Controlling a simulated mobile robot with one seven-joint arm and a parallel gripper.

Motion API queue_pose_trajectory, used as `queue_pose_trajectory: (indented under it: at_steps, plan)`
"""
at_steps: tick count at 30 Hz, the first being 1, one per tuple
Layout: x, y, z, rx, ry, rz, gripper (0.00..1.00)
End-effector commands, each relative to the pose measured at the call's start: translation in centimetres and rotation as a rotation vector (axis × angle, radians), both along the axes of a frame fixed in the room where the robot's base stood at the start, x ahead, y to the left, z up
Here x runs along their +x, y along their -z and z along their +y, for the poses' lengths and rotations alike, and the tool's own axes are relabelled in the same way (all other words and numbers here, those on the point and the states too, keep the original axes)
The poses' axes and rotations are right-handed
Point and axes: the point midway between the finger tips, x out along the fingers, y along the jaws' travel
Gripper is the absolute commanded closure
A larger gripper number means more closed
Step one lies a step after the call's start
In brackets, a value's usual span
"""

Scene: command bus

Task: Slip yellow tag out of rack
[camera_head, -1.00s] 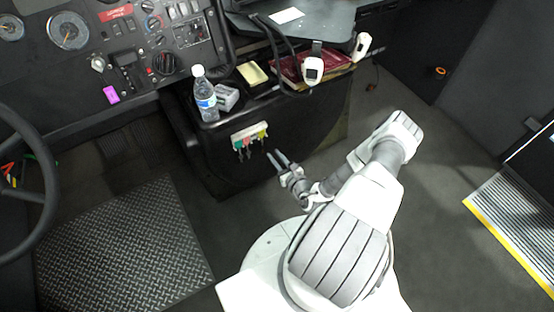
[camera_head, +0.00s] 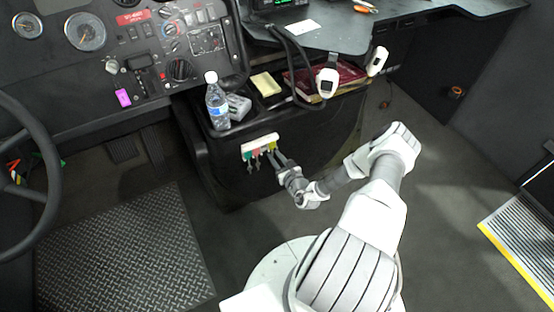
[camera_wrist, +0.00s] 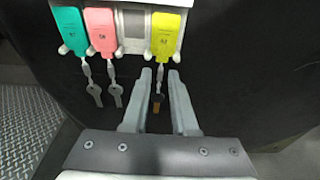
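The yellow tag (camera_wrist: 166,37) hangs in the right part of the white key rack (camera_wrist: 131,28), with its key (camera_wrist: 157,99) dangling below on a short link. My gripper (camera_wrist: 160,76) is open, with its two fingers pointing up at the rack in the wrist view. The yellow tag's key hangs between the fingers as seen there; the tag itself is just beyond the tips. In the head view my gripper (camera_head: 278,157) is close to the rack (camera_head: 260,143), and the fingers partly hide the tag there.
A teal tag (camera_wrist: 71,32) and a pink tag (camera_wrist: 101,32) with keys hang left of the yellow one, with an empty slot between pink and yellow. A water bottle (camera_head: 217,102) stands on the console (camera_head: 235,128) above the rack.

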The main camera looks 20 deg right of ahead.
Motion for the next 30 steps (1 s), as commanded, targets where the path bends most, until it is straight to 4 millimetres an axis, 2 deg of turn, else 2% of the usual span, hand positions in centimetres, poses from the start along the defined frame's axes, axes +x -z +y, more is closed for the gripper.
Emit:
queue_pose_trajectory:
  at_steps: [7, 11, 12, 30]
  plan:
    - [0.03, 0.0, -0.01, 0.0, 0.0, 0.0, 0.74]
    - [0.02, -0.01, -0.01, 0.0, 0.0, 0.0, 0.97]
    - [0.02, -0.01, -0.01, 0.0, 0.0, 0.0, 1.0]
    - [0.0, -0.12, 0.0, 0.001, 0.0, 0.001, 1.0]
